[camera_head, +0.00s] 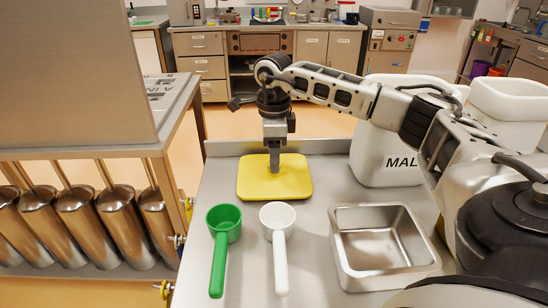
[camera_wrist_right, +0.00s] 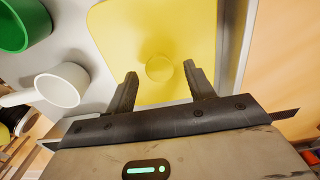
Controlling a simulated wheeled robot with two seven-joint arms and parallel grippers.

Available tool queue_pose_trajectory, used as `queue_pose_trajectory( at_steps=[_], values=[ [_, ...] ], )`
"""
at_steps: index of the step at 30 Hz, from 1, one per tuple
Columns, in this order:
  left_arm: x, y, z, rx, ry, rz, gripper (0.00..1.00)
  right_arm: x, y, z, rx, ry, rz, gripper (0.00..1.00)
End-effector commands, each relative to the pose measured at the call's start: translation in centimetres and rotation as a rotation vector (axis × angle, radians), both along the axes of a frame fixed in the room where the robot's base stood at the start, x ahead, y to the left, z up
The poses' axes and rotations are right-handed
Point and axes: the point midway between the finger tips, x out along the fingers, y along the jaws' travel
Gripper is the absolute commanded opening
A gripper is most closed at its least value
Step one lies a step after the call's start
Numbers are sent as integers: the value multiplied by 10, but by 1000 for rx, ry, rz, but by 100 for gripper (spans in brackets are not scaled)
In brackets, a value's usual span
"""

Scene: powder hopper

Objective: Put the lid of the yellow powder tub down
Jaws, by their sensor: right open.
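The yellow lid (camera_head: 255,186) lies flat on the steel table behind the scoops. In the right wrist view the yellow lid (camera_wrist_right: 120,38) shows a round yellow knob (camera_wrist_right: 159,68) at its middle. My right gripper (camera_head: 275,172) points straight down at the lid's middle. In the right wrist view its two fingers (camera_wrist_right: 160,74) are spread apart on either side of the knob, with nothing clamped between them. Whether the fingertips touch the lid I cannot tell. My left gripper is not in view. Which tub the lid belongs to does not show.
A green scoop (camera_head: 218,255) and a white scoop (camera_head: 280,255) lie in front of the lid. A steel pan (camera_head: 345,270) stands at the front right. A white tub marked MAL (camera_head: 375,150) and another open white tub (camera_head: 510,100) stand behind. Metal cylinders (camera_head: 75,235) hang at left.

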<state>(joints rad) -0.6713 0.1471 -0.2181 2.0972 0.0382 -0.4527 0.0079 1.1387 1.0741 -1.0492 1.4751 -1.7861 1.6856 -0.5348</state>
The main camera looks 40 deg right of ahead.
Motion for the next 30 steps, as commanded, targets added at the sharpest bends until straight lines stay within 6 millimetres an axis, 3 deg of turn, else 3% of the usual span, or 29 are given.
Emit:
queue_pose_trajectory(
  at_steps=[9,15,30],
  values=[
    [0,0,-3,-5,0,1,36,1,1,69,1,-6,1,53],
    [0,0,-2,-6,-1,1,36,1,0,99,1,-3,0,53],
    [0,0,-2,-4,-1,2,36,0,0,108,0,0,1,53]
  ],
)
